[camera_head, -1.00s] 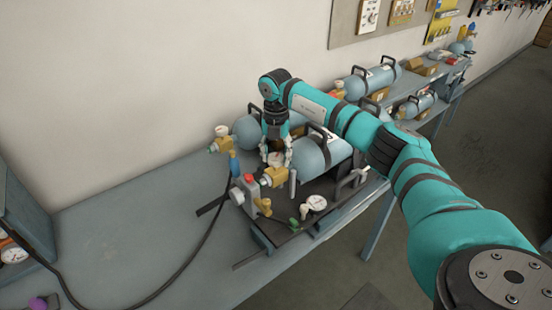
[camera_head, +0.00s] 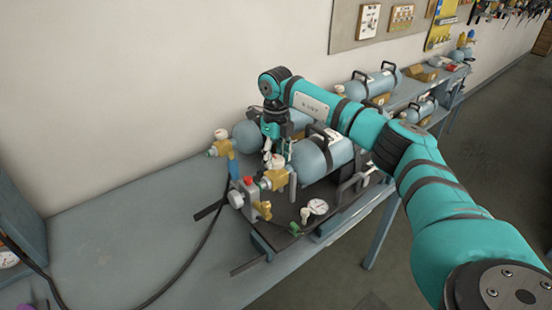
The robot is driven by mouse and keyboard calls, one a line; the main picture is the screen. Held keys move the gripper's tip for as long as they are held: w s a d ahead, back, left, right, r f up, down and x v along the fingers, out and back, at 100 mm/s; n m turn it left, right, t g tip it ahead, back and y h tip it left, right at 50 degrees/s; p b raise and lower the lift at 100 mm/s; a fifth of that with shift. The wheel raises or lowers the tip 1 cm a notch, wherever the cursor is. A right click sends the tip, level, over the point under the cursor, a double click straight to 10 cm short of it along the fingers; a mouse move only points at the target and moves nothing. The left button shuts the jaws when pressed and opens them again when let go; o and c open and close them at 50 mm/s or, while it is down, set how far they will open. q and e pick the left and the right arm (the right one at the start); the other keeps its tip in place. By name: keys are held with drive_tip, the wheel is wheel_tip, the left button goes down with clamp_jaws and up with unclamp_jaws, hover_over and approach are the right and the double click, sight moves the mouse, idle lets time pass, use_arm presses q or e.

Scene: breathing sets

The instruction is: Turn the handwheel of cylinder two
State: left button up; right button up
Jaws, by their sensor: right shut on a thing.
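Two blue-grey cylinders lie side by side on the bench, a front one (camera_head: 325,158) and a back one (camera_head: 244,134). A brass valve (camera_head: 272,180) sits at the near end of the front cylinder. My right gripper (camera_head: 272,157) points down at this valve and is shut on its small pale handwheel (camera_head: 277,161), which the fingers partly hide. I cannot read a number on either cylinder. The back cylinder's brass valve (camera_head: 222,148), with a pale handwheel on top, is left of my gripper and apart from it. My left gripper is not in view.
A grey block with a red button (camera_head: 249,182), a pressure gauge (camera_head: 318,207) and a black hose (camera_head: 205,240) are in front of the valves. The bench's left part (camera_head: 110,245) is mostly clear. More cylinders (camera_head: 373,84) lie on a farther bench.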

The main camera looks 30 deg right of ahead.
sight(276, 159)
drive_tip(key=n, duration=0.4)
drive_tip(key=shift+n+b, duration=0.3)
drive_tip(key=shift+b, duration=0.1)
drive_tip(key=n, duration=0.4)
drive_tip(key=shift+w+r+n, duration=0.1)
drive_tip(key=shift+n, duration=0.2)
drive_tip(key=n+b, duration=0.1)
drive_tip(key=n, duration=0.8)
drive_tip(key=shift+n, duration=0.5)
drive_tip(key=o, duration=1.2)
drive_tip(key=shift+c, duration=0.2)
wheel_tip(276, 159, up, 12)
